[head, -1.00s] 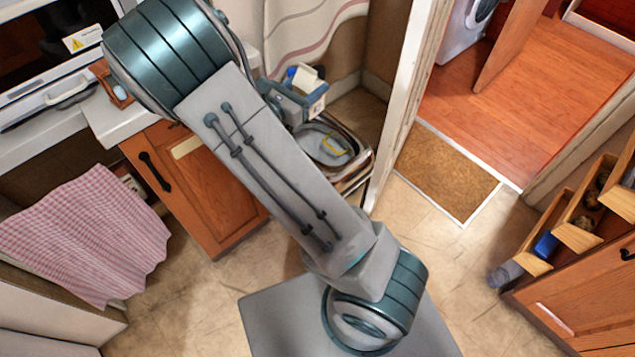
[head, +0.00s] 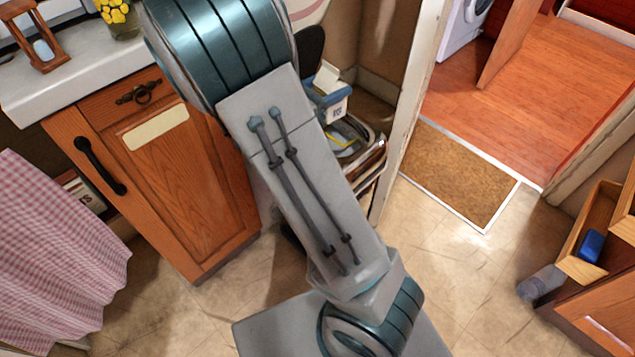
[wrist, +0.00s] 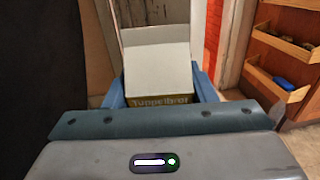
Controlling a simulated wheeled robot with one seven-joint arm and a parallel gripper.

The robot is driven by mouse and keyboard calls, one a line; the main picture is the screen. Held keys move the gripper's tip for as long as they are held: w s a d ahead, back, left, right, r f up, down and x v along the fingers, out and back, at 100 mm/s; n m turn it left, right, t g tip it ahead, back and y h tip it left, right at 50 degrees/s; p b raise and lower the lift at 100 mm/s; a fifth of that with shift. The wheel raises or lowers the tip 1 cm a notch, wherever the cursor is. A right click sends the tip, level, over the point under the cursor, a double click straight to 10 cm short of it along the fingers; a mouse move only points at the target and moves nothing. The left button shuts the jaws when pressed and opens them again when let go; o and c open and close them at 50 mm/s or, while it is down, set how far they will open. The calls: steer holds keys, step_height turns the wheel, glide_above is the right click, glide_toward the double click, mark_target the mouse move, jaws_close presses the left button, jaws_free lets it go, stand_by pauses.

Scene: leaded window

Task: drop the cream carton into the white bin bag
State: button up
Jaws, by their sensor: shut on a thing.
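The cream carton (wrist: 158,75) stands between the blue fingers of my gripper (wrist: 160,92) in the wrist view, with part of a printed word showing low on it. My gripper is shut on the carton. In the head view my gripper (head: 329,98) and the pale top of the carton (head: 326,77) show just past my arm. Below them in the picture is a metal-rimmed bin with a pale liner, which looks like the white bin bag (head: 346,147), with a yellow strip. My arm hides part of the bin. I cannot tell the carton's height above it.
A wooden cabinet (head: 175,180) with a pale worktop stands left of my arm. A white door frame (head: 412,85) is close right of the bin, with a brown doormat (head: 460,172) beyond. Wooden door racks (head: 600,225) are at the right.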

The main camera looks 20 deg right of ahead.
steer(key=shift+d+f, duration=0.15)
steer(key=shift+f, duration=0.25)
steer(key=shift+f+b, duration=0.1)
steer(key=shift+b, duration=0.3)
step_height(320, 180, down, 6)
steer(key=b, duration=0.5)
steer(key=shift+r+b, duration=0.2)
steer(key=shift+b, duration=0.15)
steer(key=o, duration=1.3)
steer(key=shift+c, duration=0.2)
steer(key=p+v, duration=0.4)
steer(key=v, duration=1)
steer(key=shift+p, duration=0.3)
